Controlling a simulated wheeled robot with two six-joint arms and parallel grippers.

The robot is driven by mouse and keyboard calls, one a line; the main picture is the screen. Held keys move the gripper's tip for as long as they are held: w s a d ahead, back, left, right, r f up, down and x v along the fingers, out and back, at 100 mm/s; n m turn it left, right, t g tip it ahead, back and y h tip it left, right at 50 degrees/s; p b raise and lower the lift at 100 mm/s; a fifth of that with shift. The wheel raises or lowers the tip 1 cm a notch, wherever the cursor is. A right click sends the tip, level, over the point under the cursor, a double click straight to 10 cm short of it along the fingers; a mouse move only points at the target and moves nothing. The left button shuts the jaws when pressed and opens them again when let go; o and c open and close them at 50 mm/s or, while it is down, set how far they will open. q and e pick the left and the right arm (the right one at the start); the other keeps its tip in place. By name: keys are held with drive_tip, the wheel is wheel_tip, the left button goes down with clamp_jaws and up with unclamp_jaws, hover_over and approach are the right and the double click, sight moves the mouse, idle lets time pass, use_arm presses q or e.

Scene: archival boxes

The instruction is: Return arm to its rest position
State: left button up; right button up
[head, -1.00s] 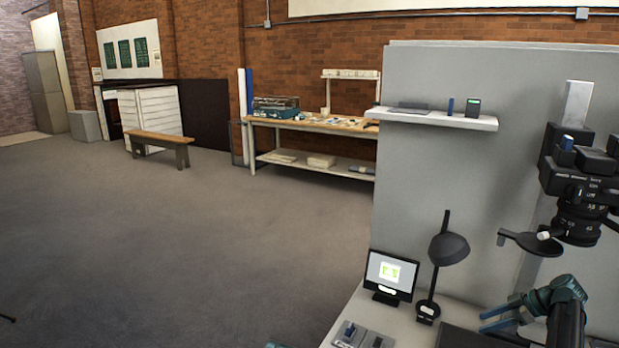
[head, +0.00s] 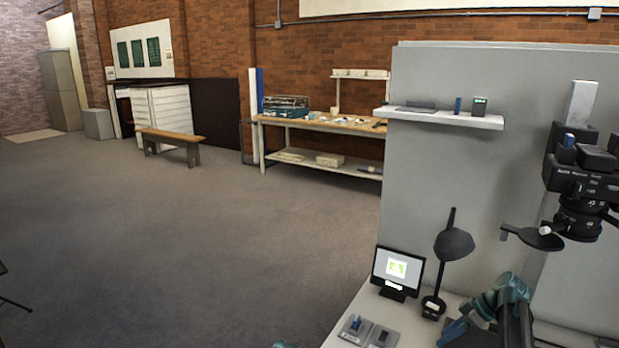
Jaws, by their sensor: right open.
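My right arm comes in at the lower right over the light desk (head: 357,300). Its teal links bend down to the right gripper (head: 454,333), whose blue fingers point left and down near the bottom edge. The gripper is open and no object shows between its fingers. It is right of the small grey devices on the desk and below the black lamp. The ends of the fingers are partly cut off or hard to make out. My left gripper is not in view.
On the desk are a small monitor (head: 397,270), a black lamp (head: 453,246) and small grey devices (head: 368,332). A camera unit (head: 583,190) hangs at right before a grey partition (head: 460,175). A workbench (head: 320,123) and bench (head: 168,140) stand beyond open floor.

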drive_tip(key=s+a+f+m+g+h, duration=0.1)
drive_tip(key=s+a, duration=0.3)
drive_tip(key=a, duration=0.5)
drive_tip(key=s+a+f+m+g+h, duration=0.1)
drive_tip(key=s+a+f+g+h, duration=0.15)
drive_tip(key=a, duration=0.75)
drive_tip(key=s+a+m+t+h, duration=0.1)
drive_tip(key=s+a+m+h, duration=0.3)
drive_tip(key=s+a, duration=1)
wheel_tip(320, 180, up, 17)
drive_tip(key=s+p, duration=0.1)
drive_tip(key=p, duration=1.5)
drive_tip(key=shift+d+f+p, duration=0.15)
drive_tip(key=shift+d+p, duration=0.2)
